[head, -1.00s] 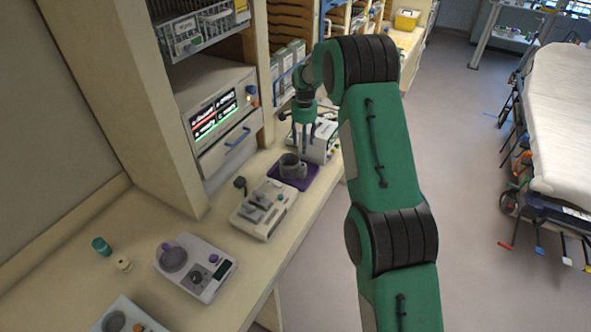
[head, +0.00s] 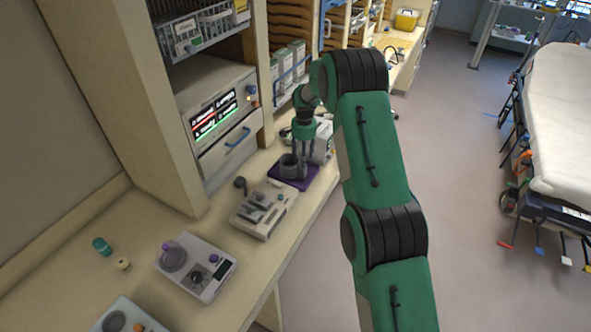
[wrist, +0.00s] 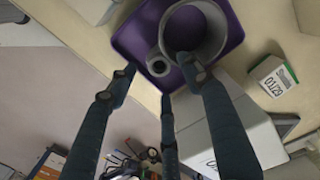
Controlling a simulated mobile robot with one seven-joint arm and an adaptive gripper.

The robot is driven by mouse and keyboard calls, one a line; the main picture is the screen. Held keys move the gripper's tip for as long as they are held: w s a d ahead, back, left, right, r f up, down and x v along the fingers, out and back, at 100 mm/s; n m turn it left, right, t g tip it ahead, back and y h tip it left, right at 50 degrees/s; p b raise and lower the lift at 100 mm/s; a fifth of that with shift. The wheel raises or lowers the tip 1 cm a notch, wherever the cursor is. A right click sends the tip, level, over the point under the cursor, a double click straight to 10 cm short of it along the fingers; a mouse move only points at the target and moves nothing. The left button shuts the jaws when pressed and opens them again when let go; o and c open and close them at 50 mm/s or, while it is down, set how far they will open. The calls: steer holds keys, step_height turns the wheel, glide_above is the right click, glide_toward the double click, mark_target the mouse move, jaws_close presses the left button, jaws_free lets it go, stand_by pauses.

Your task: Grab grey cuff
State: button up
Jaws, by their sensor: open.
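A white box (head: 322,150) stands close behind my gripper. A white device with grey parts (head: 264,208) sits in front of the mat, and another (head: 196,268) is nearer. The cabinet (head: 225,130) rises to the left. Open floor (head: 450,150) lies right of the counter.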

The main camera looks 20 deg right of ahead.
steer(key=shift+f, duration=0.1)
steer(key=shift+a+f, duration=0.15)
steer(key=shift+f, duration=2.35)
steer(key=shift+s, duration=0.1)
steer(key=c, duration=1.2)
steer(key=shift+r, duration=5.05)
